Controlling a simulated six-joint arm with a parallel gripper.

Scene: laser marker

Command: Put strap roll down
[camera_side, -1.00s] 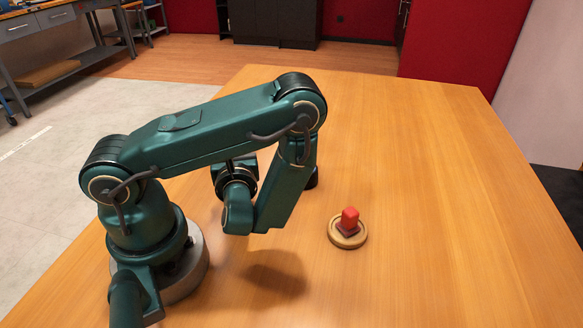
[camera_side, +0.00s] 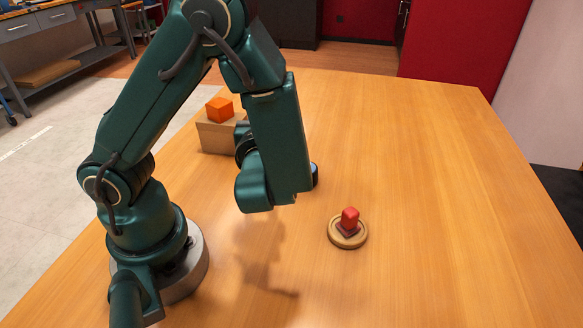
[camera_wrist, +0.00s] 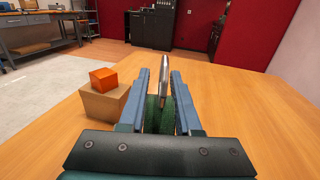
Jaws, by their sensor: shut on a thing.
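In the wrist view my gripper (camera_wrist: 160,73) has its two blue fingers on either side of a green roll-like thing (camera_wrist: 159,118), which I take to be the strap roll. A thin upright silvery piece (camera_wrist: 166,55) rises from between the fingers. I cannot tell whether it is part of the roll. The gripper is shut on the roll and points out over the table. The gripper appears to be raised above the table (camera_side: 420,150).
An orange block (camera_side: 219,109) sits on a cardboard box (camera_side: 214,139) at the table's left side; both show left of the fingers in the wrist view. The table's right side is clear.

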